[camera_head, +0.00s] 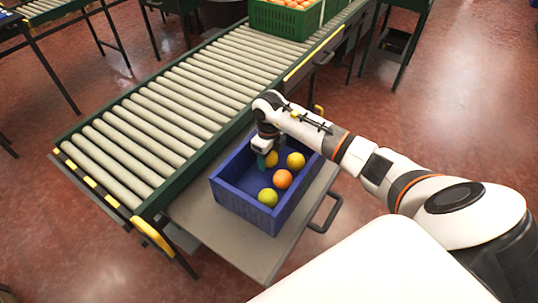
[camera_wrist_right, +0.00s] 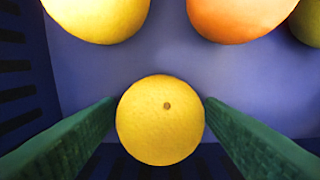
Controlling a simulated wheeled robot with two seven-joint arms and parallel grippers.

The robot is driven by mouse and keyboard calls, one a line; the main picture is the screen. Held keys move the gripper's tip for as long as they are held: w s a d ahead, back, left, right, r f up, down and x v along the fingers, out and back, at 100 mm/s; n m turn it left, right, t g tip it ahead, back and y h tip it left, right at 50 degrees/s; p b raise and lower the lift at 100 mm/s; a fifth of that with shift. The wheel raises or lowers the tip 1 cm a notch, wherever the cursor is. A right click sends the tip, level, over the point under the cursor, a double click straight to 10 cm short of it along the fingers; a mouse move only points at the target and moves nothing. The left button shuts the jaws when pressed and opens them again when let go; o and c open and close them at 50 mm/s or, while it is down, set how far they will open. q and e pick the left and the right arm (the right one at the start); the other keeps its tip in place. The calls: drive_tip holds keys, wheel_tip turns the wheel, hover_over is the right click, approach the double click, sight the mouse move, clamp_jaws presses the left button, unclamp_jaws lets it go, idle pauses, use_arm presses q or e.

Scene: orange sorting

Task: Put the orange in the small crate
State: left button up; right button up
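A blue crate (camera_head: 232,204) stands on a grey shelf beside the roller conveyor and holds several round fruits. An orange fruit (camera_head: 283,179) lies in its middle; it also shows at the top of the right wrist view (camera_wrist_right: 240,12). My right gripper (camera_head: 266,161) reaches down into the crate's far left part. In the right wrist view its green fingers (camera_wrist_right: 160,120) stand open on either side of a yellow fruit (camera_wrist_right: 160,120), with narrow gaps visible beside it. In the head view this fruit (camera_head: 272,159) is partly hidden by the gripper. My left gripper is out of view.
Another yellow fruit (camera_head: 295,160) and a yellow-green fruit (camera_head: 268,198) lie in the blue crate. A green crate (camera_head: 283,20) full of oranges stands on the conveyor's far end. The nearer rollers (camera_head: 150,125) are clear. The blue crate's walls surround my right gripper.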

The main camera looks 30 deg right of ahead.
drive_tip(key=shift+o, duration=0.5)
drive_tip(key=shift+r, duration=0.15)
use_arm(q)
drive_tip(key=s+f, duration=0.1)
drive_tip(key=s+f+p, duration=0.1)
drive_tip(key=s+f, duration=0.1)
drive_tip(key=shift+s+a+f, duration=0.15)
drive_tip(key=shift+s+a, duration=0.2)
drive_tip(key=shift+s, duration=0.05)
use_arm(e)
wheel_tip(320, 180, up, 12)
use_arm(q)
drive_tip(key=shift+p, duration=0.35)
use_arm(e)
drive_tip(key=shift+r, duration=0.1)
